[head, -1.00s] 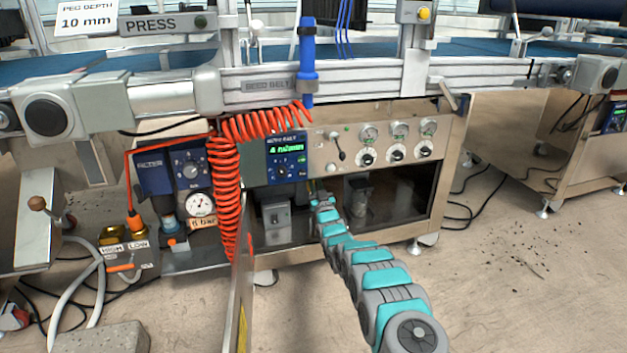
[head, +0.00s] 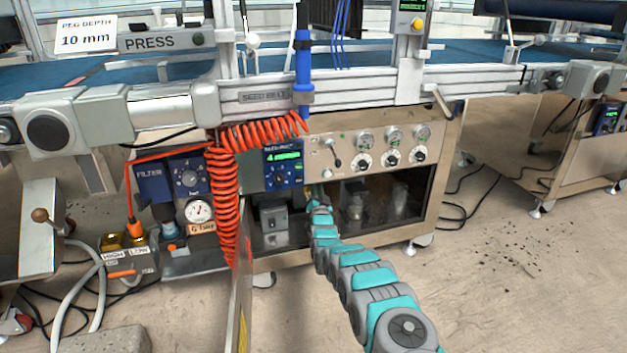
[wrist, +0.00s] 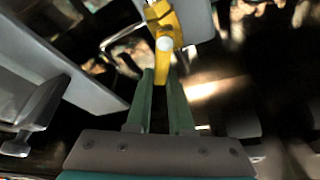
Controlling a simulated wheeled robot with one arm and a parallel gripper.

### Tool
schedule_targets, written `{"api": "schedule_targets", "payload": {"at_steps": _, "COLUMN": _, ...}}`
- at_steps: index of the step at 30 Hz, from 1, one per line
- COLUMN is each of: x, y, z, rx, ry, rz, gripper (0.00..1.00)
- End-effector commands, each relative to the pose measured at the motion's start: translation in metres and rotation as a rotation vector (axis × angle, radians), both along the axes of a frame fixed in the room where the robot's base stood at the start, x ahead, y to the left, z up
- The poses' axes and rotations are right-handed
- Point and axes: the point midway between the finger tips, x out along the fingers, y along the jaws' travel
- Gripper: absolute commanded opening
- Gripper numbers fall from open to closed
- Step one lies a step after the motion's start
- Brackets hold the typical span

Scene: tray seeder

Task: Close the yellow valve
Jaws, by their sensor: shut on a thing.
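The yellow valve (wrist: 160,65) shows at the top middle of the wrist view, with a round pale knob or bolt head on it and its handle pointing down toward my gripper. My gripper (wrist: 161,88) has its two green fingers close together on either side of the lower end of the yellow handle, shut on it. In the head view my gripper (head: 314,196) is at the open front of the metal cabinet (head: 437,170), under the control panel. The valve is too small and covered there to make out clearly.
A coiled orange hose (head: 224,190) hangs left of my arm. A grey box (head: 273,219) stands inside the cabinet, left of my gripper. Gauges and knobs (head: 391,157) line the panel above. The floor to the right is mostly clear, with some cables.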

Motion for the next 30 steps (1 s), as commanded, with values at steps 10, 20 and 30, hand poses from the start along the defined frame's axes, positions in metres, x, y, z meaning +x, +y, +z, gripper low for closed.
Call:
{"api": "schedule_targets", "payload": {"at_steps": 10, "x": 0.003, "y": -0.012, "z": -0.007, "rx": 0.318, "ry": 0.093, "rz": -0.001, "gripper": 0.00}}
{"api": "schedule_targets", "payload": {"at_steps": 20, "x": 0.006, "y": -0.019, "z": -0.017, "rx": 0.617, "ry": 0.175, "rz": -0.001, "gripper": 0.00}}
{"api": "schedule_targets", "payload": {"at_steps": 30, "x": 0.007, "y": -0.023, "z": -0.030, "rx": 0.866, "ry": 0.247, "rz": -0.001, "gripper": 0.00}}
